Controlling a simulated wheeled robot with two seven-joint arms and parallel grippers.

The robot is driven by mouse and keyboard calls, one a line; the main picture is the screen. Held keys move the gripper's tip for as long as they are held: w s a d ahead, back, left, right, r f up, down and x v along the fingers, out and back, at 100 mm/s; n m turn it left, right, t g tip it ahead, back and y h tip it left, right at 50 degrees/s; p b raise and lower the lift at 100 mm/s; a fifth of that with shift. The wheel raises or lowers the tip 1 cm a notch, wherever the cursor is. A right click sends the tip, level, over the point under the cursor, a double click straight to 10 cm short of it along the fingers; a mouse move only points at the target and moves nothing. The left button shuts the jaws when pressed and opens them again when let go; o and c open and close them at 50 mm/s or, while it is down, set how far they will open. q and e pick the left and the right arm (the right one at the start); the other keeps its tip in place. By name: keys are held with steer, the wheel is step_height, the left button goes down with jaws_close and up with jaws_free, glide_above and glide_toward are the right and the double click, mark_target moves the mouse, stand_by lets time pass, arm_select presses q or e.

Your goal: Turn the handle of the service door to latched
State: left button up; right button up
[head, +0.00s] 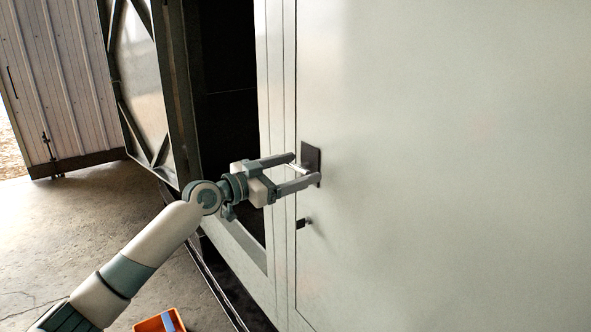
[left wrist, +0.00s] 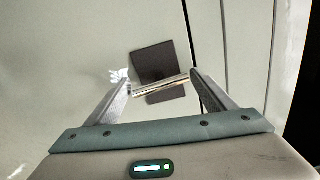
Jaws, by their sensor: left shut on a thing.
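The service door (head: 430,150) is a large pale grey-green panel filling the right of the head view. It looks flush with the frame strip on its left. Its handle has a dark square plate (head: 311,156) near the door's left edge. In the left wrist view, the handle's bright metal bar (left wrist: 160,85) spans between the fingertips, slightly tilted, in front of the dark plate (left wrist: 152,62). My left gripper (head: 305,168) is shut on the handle, its fingers at the two ends of the bar. My right gripper is out of view.
A small dark fitting (head: 303,222) sits on the door edge below the handle. Left of the door is a dark opening (head: 228,110) with a braced metal panel (head: 138,80). An orange bin (head: 158,321) stands on the floor at the bottom. The concrete floor (head: 70,230) at left is clear.

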arm_select(q)
steer(key=shift+n, duration=0.5)
steer(key=n, duration=0.3)
steer(key=shift+r, duration=0.1)
steer(key=n+p, duration=0.1)
steer(key=n, duration=0.3)
steer(key=shift+n, duration=0.4)
steer(key=n+p, duration=0.3)
steer(key=n, duration=0.2)
steer(key=shift+r, duration=0.15)
steer(key=shift+n+p, duration=1.1)
steer(key=shift+n, duration=0.7)
steer(key=shift+f, duration=0.2)
steer(key=o, duration=1)
